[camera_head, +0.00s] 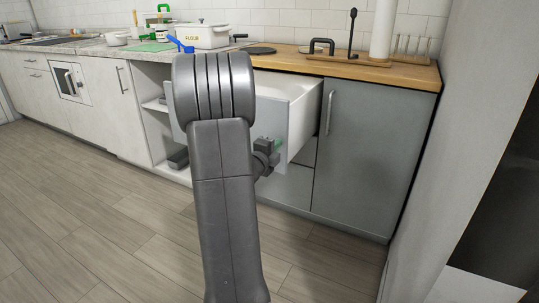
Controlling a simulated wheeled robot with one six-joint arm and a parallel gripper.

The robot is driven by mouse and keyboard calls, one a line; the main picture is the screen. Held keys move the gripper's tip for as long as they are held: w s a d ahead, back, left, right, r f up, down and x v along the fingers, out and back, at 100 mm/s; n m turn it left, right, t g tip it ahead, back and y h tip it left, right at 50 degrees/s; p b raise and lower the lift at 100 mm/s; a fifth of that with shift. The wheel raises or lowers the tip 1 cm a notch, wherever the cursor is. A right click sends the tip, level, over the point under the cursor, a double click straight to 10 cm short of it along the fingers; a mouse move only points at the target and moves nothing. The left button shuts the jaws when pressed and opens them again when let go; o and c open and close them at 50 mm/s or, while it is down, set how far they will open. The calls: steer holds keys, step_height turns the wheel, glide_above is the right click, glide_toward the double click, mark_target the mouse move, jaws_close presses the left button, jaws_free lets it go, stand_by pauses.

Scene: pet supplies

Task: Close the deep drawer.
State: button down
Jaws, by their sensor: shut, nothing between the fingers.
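The deep drawer (304,118) is pulled out from the counter front, below the wooden worktop. Its white side wall shows on the right, and my arm covers much of its front. My gripper (272,146) is shut and empty, small and dark beside my arm, in front of the lower right part of the drawer front. I cannot tell whether it touches the drawer. The drawer's handle and its contents are hidden.
A grey cabinet door (372,150) is closed to the right of the drawer. An open shelf (156,128) is to the left. A flour box (203,36), a paper roll (383,30) and other items stand on the counter. The wooden floor (110,235) is clear.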

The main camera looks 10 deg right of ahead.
steer(key=shift+w+d, duration=0.2)
steer(key=shift+w, duration=0.15)
